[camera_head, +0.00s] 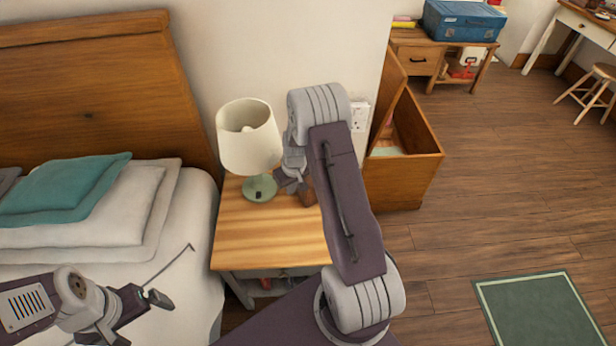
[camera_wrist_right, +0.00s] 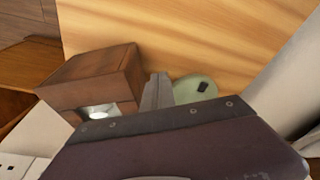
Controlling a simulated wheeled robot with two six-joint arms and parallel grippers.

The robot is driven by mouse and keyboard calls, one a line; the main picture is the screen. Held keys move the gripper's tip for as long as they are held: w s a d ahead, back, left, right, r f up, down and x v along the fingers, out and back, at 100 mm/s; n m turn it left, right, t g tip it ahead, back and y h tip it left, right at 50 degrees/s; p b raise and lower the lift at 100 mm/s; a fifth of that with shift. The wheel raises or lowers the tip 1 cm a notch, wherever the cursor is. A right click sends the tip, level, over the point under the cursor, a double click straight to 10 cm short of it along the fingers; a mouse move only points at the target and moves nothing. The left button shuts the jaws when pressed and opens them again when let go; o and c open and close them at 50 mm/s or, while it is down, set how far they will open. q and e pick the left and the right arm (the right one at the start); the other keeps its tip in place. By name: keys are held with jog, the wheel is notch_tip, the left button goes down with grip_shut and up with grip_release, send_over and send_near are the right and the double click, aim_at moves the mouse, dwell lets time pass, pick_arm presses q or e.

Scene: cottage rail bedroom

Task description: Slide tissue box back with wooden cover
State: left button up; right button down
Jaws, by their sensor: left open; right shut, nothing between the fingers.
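The tissue box with its brown wooden cover (camera_wrist_right: 92,72) stands on the nightstand in the right wrist view, with a pale opening in one side. In the head view only a small brown part of the box (camera_head: 308,195) shows behind my right arm. My right gripper (camera_head: 284,182) is shut and empty, low between the lamp and the box; its fingers (camera_wrist_right: 158,92) show beside the box in the wrist view. I cannot tell whether they touch it. My left gripper (camera_head: 138,312) is open and empty above the bed's near edge.
A lamp with a cream shade (camera_head: 248,140) and green base (camera_head: 259,188) stands close to my right gripper. The nightstand top (camera_head: 262,240) is clear in front. An open wooden chest (camera_head: 405,180) stands to the right, the bed (camera_head: 190,235) to the left.

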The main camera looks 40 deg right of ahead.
jog(key=r+p, duration=0.1)
jog(key=a+r+p, duration=0.1)
jog(key=r, duration=0.1)
jog(key=a+r+p, duration=0.1)
jog(key=shift+s+r+p, duration=0.2)
jog(key=shift+r+p, duration=0.15)
jog(key=shift+r, duration=0.05)
jog(key=s+a+r+p, duration=0.3)
jog(key=s+a+r, duration=0.2)
jog(key=s+r, duration=0.3)
jog(key=s+a+r+g+p, duration=0.1)
jog(key=s+a+r+p, duration=0.1)
jog(key=s+a+r, duration=0.4)
jog(key=s+r, duration=0.3)
jog(key=s, duration=0.1)
jog(key=shift+p, duration=0.4)
jog(key=shift+s+r, duration=0.1)
